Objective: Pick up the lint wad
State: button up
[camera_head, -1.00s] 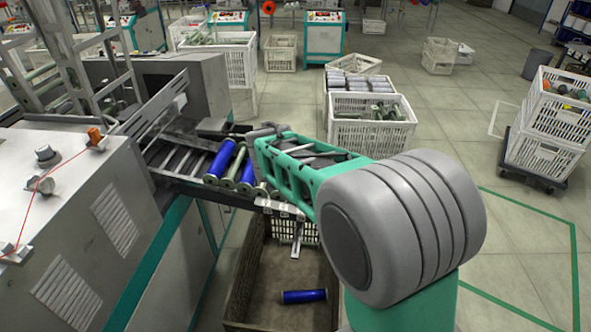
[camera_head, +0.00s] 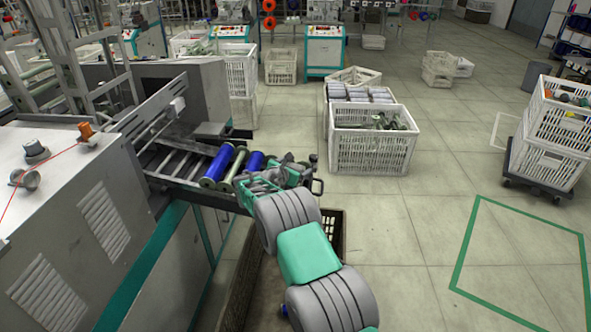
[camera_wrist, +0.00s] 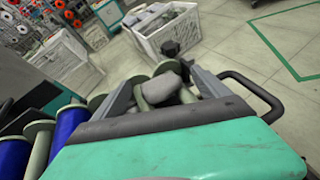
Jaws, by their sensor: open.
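A grey, rounded lump that looks like the lint wad (camera_wrist: 161,89) shows in the wrist view between the two fingers, resting against pale green bobbin parts (camera_wrist: 164,68). I cannot tell whether a finger touches it. My gripper (camera_wrist: 168,80) is open around it. In the head view my gripper (camera_head: 291,163) is at the right end of the bobbin rack, and I cannot make out the wad there.
Blue bobbins (camera_head: 217,166) and a green one (camera_head: 238,163) lie on the rack (camera_head: 178,163) left of my gripper. A white crate of bobbins (camera_head: 372,152) stands behind on the floor. The grey machine (camera_head: 75,190) is at left.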

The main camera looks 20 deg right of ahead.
jog(key=shift+c, duration=0.4)
jog(key=c, duration=1.3)
